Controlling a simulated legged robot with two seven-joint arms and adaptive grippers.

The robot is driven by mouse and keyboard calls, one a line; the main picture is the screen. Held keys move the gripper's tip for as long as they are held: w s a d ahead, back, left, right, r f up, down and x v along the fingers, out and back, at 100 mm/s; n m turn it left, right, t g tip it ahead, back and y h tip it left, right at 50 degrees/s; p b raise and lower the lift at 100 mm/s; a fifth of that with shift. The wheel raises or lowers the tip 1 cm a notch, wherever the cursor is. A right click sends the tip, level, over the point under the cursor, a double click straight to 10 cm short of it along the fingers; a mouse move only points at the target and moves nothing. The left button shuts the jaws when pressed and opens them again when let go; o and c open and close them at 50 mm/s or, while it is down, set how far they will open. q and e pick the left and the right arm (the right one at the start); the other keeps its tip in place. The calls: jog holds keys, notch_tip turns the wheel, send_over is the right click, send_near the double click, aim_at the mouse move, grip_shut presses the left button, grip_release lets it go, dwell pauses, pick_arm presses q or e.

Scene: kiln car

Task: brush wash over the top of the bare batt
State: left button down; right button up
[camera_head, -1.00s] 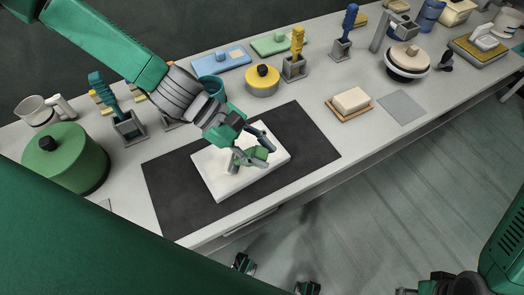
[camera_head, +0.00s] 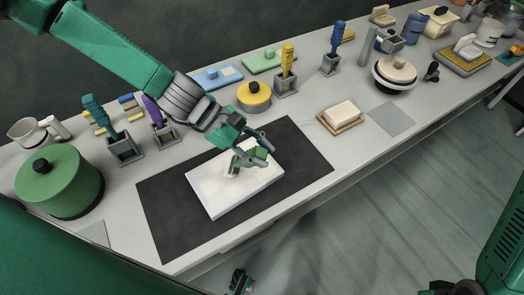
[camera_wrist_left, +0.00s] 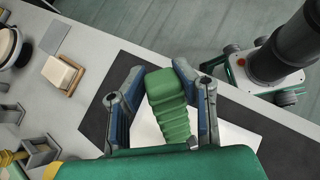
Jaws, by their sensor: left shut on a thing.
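The batt (camera_head: 217,203) is a pale, flat rectangular slab lying on a dark mat (camera_head: 163,219). In the left wrist view the batt (camera_wrist_left: 236,137) is partly hidden behind my gripper. My left gripper (camera_head: 252,157) is over the far right part of the batt. It is shut on a green ribbed handle, seen well between the fingers in the left wrist view (camera_wrist_left: 168,102); I take it for the brush. The brush's lower end is mostly hidden, so I cannot tell whether it touches the batt. The coating on the batt's top is hard to make out.
A green lidded pot (camera_head: 60,182) stands left of the mat. Holders with a teal-handled tool (camera_head: 96,107), a purple one (camera_head: 153,110) and a yellow one (camera_head: 288,60) stand behind. A cream block (camera_head: 341,112) lies right. The table's front edge is close to the mat.

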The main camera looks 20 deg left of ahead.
pick_arm(q)
jog(key=shift+f, duration=0.1)
dwell(0.3)
jog(key=shift+s+d+b, duration=0.2)
jog(key=shift+s+b, duration=0.15)
jog(key=shift+s, duration=2.5)
jog(key=shift+s+d+b, duration=0.15)
jog(key=shift+s+b, duration=0.25)
jog(key=shift+s, duration=1.05)
jog(key=shift+s+d+b, duration=0.1)
jog(key=shift+s+b, duration=0.25)
jog(key=shift+s, duration=1.1)
jog(key=shift+w, duration=0.1)
jog(key=shift+w+f, duration=0.1)
jog(key=shift+w, duration=0.15)
